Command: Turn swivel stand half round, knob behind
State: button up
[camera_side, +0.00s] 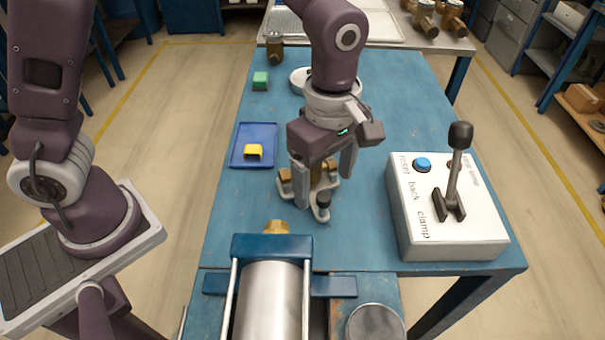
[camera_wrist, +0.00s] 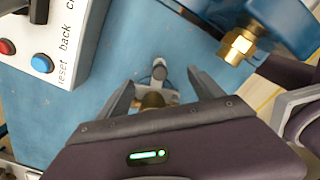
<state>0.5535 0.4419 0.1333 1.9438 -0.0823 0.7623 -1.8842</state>
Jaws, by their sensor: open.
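The swivel stand (camera_side: 313,187) is a small grey base holding a brass part, on the blue table below my gripper. Its black-topped knob (camera_side: 323,202) sits at the near side, towards the steel cylinder. In the wrist view the knob (camera_wrist: 159,72) shows beyond the brass part (camera_wrist: 152,100), between my fingers. My gripper (camera_side: 324,190) points down over the stand, with one finger on each side of it. In the wrist view my gripper (camera_wrist: 162,84) is open. Its body hides much of the stand, and I cannot tell whether the fingers touch it.
A steel cylinder in a blue clamp frame (camera_side: 272,245) with a brass fitting stands in front. A white control box (camera_side: 450,225) with a tall lever (camera_side: 455,170) stands right.

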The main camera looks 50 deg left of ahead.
jog(key=shift+f, duration=0.2)
dwell(0.4)
jog(key=shift+f, duration=1.05)
jog(key=c, duration=0.4)
jog(key=shift+c, duration=0.2)
